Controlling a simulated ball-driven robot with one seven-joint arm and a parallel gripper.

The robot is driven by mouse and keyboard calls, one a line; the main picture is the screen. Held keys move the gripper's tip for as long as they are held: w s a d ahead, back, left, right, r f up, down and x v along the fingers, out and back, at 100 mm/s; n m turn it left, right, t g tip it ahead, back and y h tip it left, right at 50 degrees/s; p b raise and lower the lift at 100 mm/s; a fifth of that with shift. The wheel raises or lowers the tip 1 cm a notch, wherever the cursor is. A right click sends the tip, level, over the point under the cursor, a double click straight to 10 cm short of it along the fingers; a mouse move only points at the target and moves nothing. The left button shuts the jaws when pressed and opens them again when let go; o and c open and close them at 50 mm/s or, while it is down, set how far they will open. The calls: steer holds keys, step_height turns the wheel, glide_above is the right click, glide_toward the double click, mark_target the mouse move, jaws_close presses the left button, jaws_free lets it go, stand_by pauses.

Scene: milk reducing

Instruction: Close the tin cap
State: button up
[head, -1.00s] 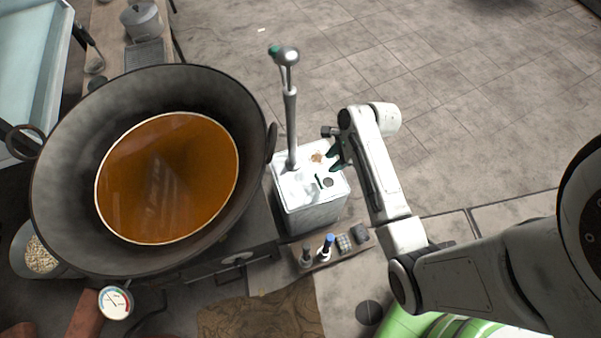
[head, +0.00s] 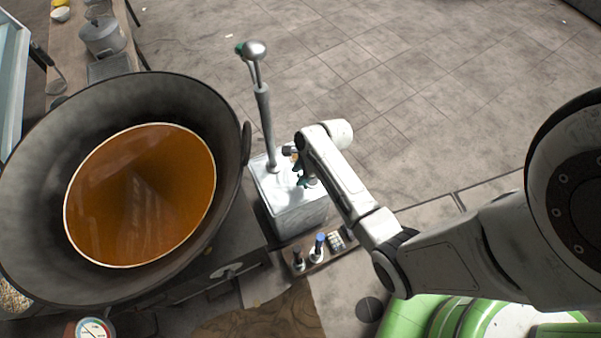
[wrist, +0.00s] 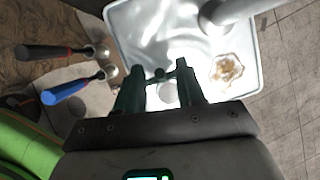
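The tin (head: 292,218) is a pale metal box standing right of the big pan. Its shiny top also fills the upper middle of the wrist view (wrist: 160,30). My gripper (head: 303,182) is low over the tin's right side in the head view. In the wrist view, its two dark green fingers (wrist: 157,68) are apart over the tin top. A small dark piece (wrist: 159,74), possibly part of the cap, shows between them, with a round greyish spot (wrist: 168,92) just below it. I cannot tell whether the fingers touch the cap; the arm hides it in the head view.
A tall metal pump (head: 264,125) rises from the tin. A brown-stained patch (wrist: 226,70) lies on its top. The wide pan (head: 215,110) of orange-brown liquid stands left. Floor behind is clear.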

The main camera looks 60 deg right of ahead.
jaws_close()
steer(key=shift+s+d+f, duration=0.1)
steer(key=shift+s+f, duration=0.05)
steer(key=shift+s, duration=0.05)
stand_by(1.1)
